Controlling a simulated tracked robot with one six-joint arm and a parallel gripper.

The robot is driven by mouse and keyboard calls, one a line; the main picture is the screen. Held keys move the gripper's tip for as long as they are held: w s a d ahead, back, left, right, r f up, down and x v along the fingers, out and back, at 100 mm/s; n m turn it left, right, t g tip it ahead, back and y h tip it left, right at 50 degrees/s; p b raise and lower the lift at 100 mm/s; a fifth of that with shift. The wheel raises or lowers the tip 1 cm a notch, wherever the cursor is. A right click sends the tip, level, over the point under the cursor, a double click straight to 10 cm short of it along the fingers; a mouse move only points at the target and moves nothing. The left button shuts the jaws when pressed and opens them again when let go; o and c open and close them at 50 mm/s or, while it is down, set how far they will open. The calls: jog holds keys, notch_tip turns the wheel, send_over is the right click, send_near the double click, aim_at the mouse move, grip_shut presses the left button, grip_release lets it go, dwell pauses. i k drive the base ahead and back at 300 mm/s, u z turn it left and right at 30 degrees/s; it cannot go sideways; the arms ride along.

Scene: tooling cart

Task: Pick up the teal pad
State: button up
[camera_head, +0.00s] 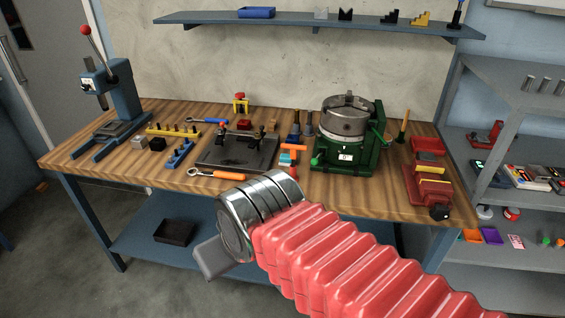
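A small teal pad (285,157) appears on the wooden workbench (370,203), right of the dark plate fixture. It lies close among small orange and white pieces, and its exact outline is too small to make out. My arm comes in from the lower right and ends in a shiny ringed wrist. My gripper (211,260) shows only as a grey part beyond the wrist, in front of the bench edge and lower in the picture than the pad. Its fingertips are mostly hidden, so I cannot tell open from shut. It is apart from the pad.
The dark plate fixture (225,153) is left of the pad, with an orange-handled tool (222,175) in front. A green rotary table (347,157) stands close on the right. A red vise (432,180) is farther right, an arbor press (122,92) at far left.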

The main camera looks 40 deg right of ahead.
aim_at(285, 160)
jog(key=z, duration=0.1)
jog(key=i, duration=1)
jog(key=u, duration=0.1)
